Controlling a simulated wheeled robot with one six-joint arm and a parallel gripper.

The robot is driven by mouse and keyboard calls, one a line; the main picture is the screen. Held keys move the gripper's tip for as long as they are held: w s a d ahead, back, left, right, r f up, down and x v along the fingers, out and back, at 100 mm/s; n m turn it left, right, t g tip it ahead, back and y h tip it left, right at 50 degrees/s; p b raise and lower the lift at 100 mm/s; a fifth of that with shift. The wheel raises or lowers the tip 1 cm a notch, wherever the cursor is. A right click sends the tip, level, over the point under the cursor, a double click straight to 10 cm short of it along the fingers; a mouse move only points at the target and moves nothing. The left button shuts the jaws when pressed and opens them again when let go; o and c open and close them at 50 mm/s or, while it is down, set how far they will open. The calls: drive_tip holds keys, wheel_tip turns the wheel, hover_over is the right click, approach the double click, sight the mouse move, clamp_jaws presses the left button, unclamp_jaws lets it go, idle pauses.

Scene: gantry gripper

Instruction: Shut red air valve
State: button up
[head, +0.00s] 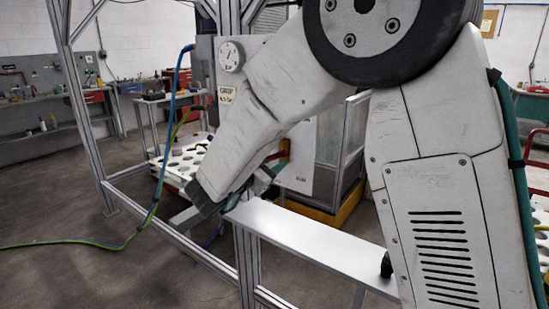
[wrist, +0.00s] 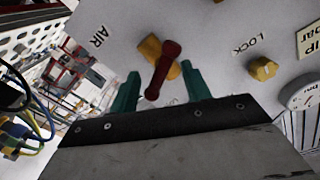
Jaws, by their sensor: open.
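The red air valve handle (wrist: 162,70) shows in the wrist view on a pale panel, mounted over a yellow valve body (wrist: 151,47). The panel carries the word AIR to the left of the valve. My gripper (wrist: 158,82) has its two green fingers apart, one on each side of the red handle, with the handle's lower end between them. I cannot tell whether either finger touches it.
A yellow knob (wrist: 262,68) marked LOCK and a gauge (wrist: 302,93) sit to the right on the panel. In the head view, a metal frame (head: 85,110) with a blue hose (head: 165,130) stands left, and a pale shelf (head: 310,236) lies below my arm.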

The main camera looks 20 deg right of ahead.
drive_tip(key=shift+x, duration=0.8)
drive_tip(key=shift+w, duration=0.1)
clamp_jaws()
idle(0.8)
unclamp_jaws()
drive_tip(key=v, duration=0.8)
